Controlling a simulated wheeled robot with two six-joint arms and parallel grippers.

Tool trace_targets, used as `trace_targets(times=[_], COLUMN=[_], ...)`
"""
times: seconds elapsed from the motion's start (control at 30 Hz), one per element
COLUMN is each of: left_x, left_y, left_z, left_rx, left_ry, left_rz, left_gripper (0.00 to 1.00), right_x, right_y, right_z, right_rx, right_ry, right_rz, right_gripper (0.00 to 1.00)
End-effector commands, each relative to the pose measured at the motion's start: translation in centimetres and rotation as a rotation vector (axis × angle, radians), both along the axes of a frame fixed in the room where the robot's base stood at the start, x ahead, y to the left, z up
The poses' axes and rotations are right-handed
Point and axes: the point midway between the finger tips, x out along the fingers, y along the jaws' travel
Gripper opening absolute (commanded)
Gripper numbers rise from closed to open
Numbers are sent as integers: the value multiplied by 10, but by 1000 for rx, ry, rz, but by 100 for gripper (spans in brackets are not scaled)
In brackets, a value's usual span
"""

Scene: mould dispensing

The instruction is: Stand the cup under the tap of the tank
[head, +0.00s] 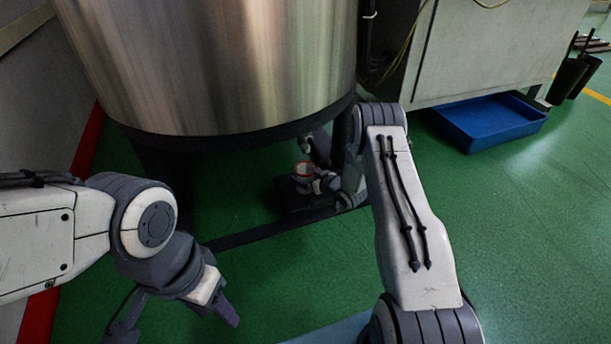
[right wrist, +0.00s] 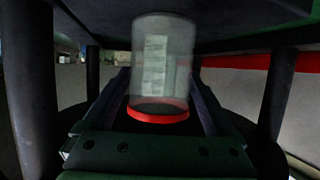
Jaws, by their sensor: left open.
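The cup is clear with a red ring at one end, and shows small in the head view (head: 303,169), low beneath the tank. In the right wrist view the cup (right wrist: 160,65) stands between the fingers of my right gripper (right wrist: 160,100), which looks shut on it. The steel tank (head: 215,60) fills the upper middle of the head view. My right arm reaches in under its right side. The tap cannot be made out. My left gripper (head: 178,320) is open and empty over the floor at the lower left, apart from the tank.
Dark legs and a low bar (head: 265,232) stand under the tank, close to my right gripper. A blue tray (head: 490,122) lies on the green floor at the right, beside a grey cabinet (head: 500,50).

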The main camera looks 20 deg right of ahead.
Motion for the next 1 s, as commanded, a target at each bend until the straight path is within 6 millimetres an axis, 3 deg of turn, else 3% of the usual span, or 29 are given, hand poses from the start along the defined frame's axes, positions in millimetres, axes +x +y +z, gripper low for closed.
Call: trace_targets(times=[0.37,0.7,1.0], left_x=[0,0,0], left_y=[0,0,0], left_z=[8,53,72], left_rx=[0,0,0], left_ry=[0,0,0], left_rz=[0,0,0], left_gripper=[50,50,50], right_x=[-4,-65,-102], right_y=[-2,-21,-32], right_z=[8,37,50], right_rx=[1,1,1], right_ry=[1,5,2], right_rz=[-2,-4,-2], right_gripper=[100,100,100])
